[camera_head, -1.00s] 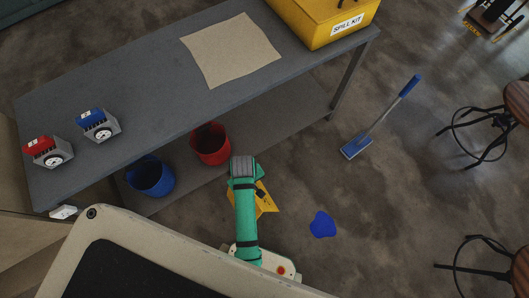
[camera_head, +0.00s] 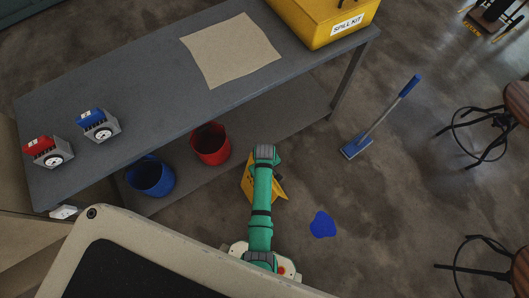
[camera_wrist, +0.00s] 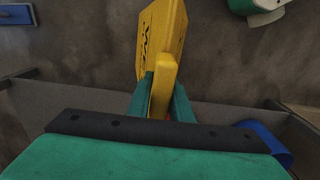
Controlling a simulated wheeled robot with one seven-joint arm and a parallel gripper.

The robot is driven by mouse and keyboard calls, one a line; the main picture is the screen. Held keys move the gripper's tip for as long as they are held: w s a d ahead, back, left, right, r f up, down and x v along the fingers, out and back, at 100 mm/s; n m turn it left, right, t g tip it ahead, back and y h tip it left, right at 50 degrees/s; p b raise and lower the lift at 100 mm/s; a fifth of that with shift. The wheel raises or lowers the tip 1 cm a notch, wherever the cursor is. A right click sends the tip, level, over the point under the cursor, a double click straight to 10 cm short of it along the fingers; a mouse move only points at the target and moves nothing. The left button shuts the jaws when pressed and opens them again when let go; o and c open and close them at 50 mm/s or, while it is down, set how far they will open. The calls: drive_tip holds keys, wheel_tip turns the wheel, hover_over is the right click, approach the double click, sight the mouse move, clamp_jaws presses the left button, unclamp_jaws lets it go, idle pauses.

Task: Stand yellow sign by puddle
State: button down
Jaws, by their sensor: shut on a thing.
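The yellow sign (camera_head: 281,190) shows partly behind my green arm in the head view, in front of the bench. In the wrist view the yellow sign (camera_wrist: 160,40) stands out beyond the fingers with dark lettering on its face. My gripper (camera_wrist: 160,97) is shut on the sign's yellow edge, with a green finger on each side. In the head view the fingers are hidden by the arm. The blue puddle (camera_head: 323,224) lies flat on the floor to the right of the sign, apart from it. Whether the sign touches the floor I cannot tell.
A grey bench (camera_head: 150,75) carries a yellow spill kit box (camera_head: 315,20). A red bucket (camera_head: 210,146) and a blue bucket (camera_head: 150,177) stand on its lower shelf. A blue mop (camera_head: 357,147) and stools (camera_head: 518,105) are to the right. Floor around the puddle is clear.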

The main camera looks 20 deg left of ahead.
drive_tip(key=shift+w+f, duration=0.1)
drive_tip(key=shift+f, duration=0.55)
drive_tip(key=c, duration=1.6)
unclamp_jaws()
drive_tip(key=shift+f, duration=0.1)
